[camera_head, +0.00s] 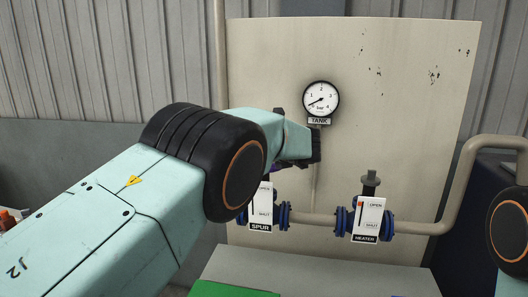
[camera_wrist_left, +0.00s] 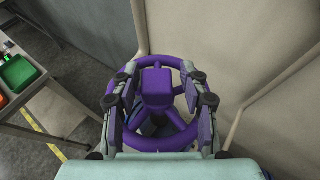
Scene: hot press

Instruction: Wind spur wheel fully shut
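The purple spur wheel (camera_wrist_left: 152,62) fills the middle of the left wrist view, with its block-shaped hub (camera_wrist_left: 156,86) facing the camera. My left gripper (camera_wrist_left: 161,92) is open, with one finger on each side of the hub and gaps between. Whether the fingers touch the rim or spokes is unclear. In the head view my left gripper (camera_head: 312,146) is at the spur valve, and my arm hides nearly all of the wheel. My right gripper is out of view.
The heater valve plate (camera_head: 368,218) stands to the right on the same pipe (camera_head: 315,219), its red marker near OPEN. The tank gauge (camera_head: 321,99) is above, needle at the low end. A green bin (camera_wrist_left: 19,72) lies on a side table at the left of the wrist view.

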